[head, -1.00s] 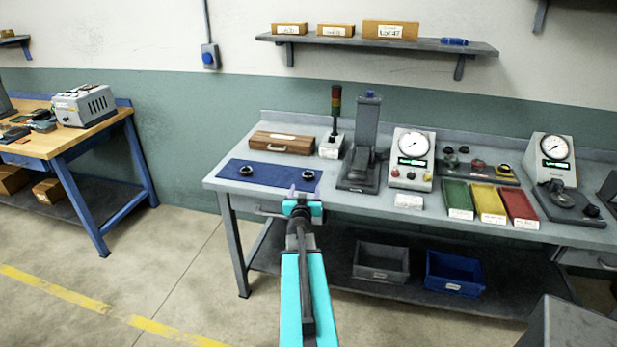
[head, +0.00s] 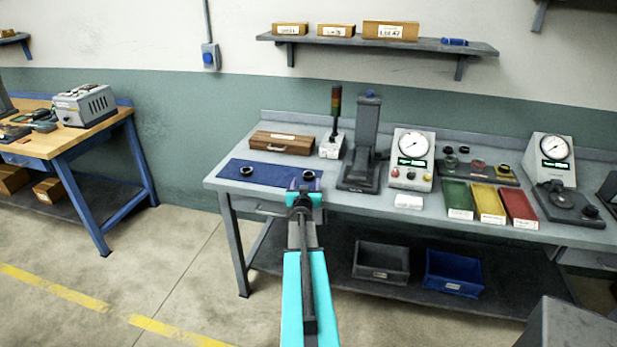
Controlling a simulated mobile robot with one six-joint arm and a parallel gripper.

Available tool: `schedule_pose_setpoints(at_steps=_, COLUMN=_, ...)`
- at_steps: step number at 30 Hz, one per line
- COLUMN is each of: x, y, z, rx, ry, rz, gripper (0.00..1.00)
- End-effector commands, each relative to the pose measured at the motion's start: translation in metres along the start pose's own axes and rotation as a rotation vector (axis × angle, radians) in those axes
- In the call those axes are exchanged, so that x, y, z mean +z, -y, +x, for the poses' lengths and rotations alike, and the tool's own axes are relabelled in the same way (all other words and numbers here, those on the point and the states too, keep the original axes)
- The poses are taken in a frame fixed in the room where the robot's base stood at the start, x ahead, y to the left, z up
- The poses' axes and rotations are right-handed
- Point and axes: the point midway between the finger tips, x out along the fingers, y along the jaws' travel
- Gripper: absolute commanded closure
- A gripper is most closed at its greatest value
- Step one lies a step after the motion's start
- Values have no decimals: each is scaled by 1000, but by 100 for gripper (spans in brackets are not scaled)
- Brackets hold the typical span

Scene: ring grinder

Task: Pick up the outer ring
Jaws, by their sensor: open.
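Two small dark rings lie apart on a blue mat (head: 275,178) at the left end of the grey workbench. The left ring (head: 246,170) lies clear of my arm. The right ring (head: 308,175) shows just beyond my gripper (head: 304,187). I cannot tell from this view which one is the outer ring. My gripper is open at the mat's right part, close to the right ring. Its fingertips are small and partly hidden by its own body, so contact cannot be seen.
A wooden case (head: 282,143) stands behind the mat. A signal light (head: 333,140) and a dark press (head: 365,150) stand to the right. Farther right are a dial gauge (head: 412,158) and green (head: 457,197), yellow and red trays. The mat between the rings is clear.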

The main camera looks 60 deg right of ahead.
Motion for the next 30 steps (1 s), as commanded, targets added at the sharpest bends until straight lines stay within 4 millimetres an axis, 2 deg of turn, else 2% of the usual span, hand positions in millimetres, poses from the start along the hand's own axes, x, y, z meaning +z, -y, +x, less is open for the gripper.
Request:
schedule_pose_setpoints(at_steps=7, x=0, y=0, z=19, rx=0, ry=0, rz=-1, gripper=38)
schedule_pose_setpoints(at_steps=23, x=0, y=0, z=22, rx=0, ry=0, rz=-1, gripper=38)
schedule_pose_setpoints(at_steps=30, x=1, y=-2, z=35, rx=0, ry=0, rz=0, gripper=38)
